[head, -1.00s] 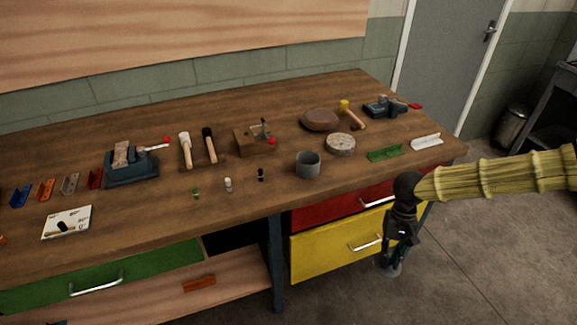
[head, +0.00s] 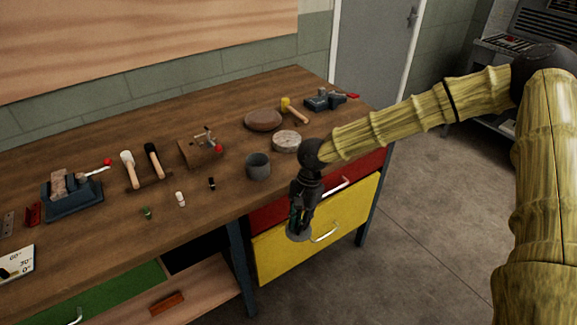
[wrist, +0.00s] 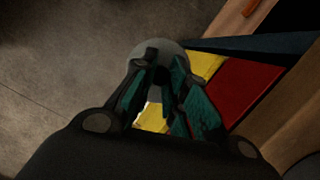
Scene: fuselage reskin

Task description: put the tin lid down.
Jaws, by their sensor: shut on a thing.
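The tin lid (head: 299,236) is a grey disc at the lower end of my gripper (head: 300,222), in front of the yellow drawer in the head view. In the wrist view the lid (wrist: 158,52) is a grey round shape at the tips of my gripper (wrist: 160,72). The gripper is shut on it, and the fingers hide part of it. A grey open tin (head: 258,167) stands upright near the bench's front edge, to the upper left of my gripper.
The yellow drawer (head: 345,215) has a protruding handle.

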